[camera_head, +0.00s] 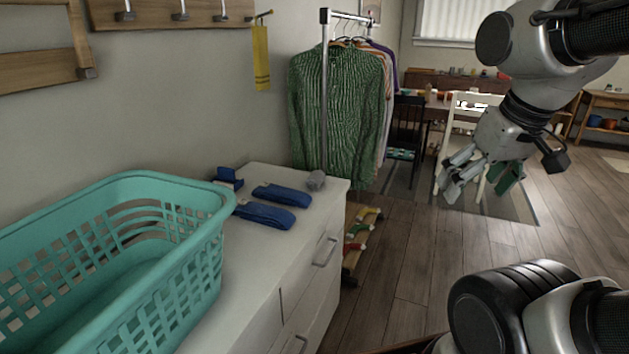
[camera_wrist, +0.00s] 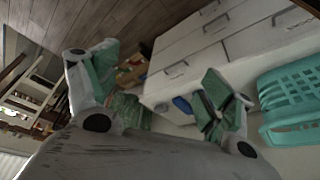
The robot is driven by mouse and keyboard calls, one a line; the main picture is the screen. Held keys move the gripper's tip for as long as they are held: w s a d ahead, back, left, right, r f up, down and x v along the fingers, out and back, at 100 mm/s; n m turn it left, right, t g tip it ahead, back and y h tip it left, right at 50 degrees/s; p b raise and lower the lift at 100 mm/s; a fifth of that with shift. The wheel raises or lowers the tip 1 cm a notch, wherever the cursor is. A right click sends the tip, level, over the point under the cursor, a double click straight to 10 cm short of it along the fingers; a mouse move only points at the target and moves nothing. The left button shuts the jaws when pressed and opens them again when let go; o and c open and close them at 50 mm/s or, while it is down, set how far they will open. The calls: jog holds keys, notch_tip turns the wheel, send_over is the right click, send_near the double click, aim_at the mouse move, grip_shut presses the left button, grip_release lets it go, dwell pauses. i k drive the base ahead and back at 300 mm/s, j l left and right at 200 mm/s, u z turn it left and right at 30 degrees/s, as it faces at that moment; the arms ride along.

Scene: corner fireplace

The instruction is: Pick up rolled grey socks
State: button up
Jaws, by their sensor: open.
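The rolled grey socks (camera_head: 317,180) are a small grey bundle at the far right corner of the white dresser top (camera_head: 262,243) in the head view. My gripper (camera_head: 480,183) hangs in the air to the right of the dresser, over the floor, well apart from the socks. Its fingers are spread, with nothing between them. In the wrist view my gripper (camera_wrist: 158,72) is open too, with the dresser (camera_wrist: 185,65) beyond it.
A teal laundry basket (camera_head: 120,260) fills the dresser's left part. Folded blue items (camera_head: 282,195) lie beside the socks. A rack with a green knitted garment (camera_head: 337,115) stands just behind the dresser. A low shoe rack (camera_head: 357,240) stands at its right. Open wooden floor (camera_head: 400,270) lies beyond.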

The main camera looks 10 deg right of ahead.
aim_at(316, 178)
jog(key=i+l, duration=0.75)
jog(key=l, duration=0.2)
jog(key=i+l+u, duration=0.1)
jog(key=u, duration=0.3)
jog(key=l+u, duration=0.15)
jog(key=u, duration=0.2)
jog(key=i+l+u, duration=0.1)
jog(key=u, duration=0.3)
jog(key=l, duration=0.1)
